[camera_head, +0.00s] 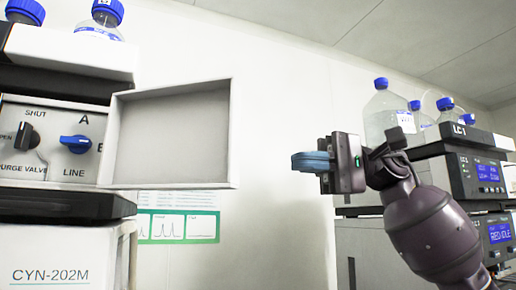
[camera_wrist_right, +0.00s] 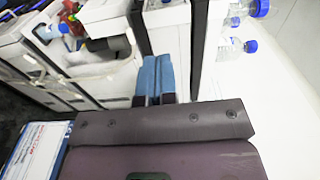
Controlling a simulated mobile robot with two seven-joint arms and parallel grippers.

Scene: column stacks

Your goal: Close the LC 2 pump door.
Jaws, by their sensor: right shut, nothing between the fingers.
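The open pump door (camera_head: 172,135), a shallow white box-like panel with a raised rim, hangs out at the right of the left column stack. Its hollow inner side faces me. Beside it the pump front (camera_head: 60,145) is exposed, with a black purge valve knob (camera_head: 27,136) and a blue line knob (camera_head: 77,144). No LC 2 label can be read on this stack. My right gripper (camera_head: 296,162) is shut and empty, to the right of the door and apart from it, its blue fingers pointing left. Its fingers also show in the right wrist view (camera_wrist_right: 155,72). My left gripper is not in view.
The right stack, labelled LC 1 (camera_head: 459,130), carries several blue-capped bottles (camera_head: 385,110) behind my right arm. A green-edged chart (camera_head: 180,227) is on the wall below the door. Clear space lies between the door and my right gripper.

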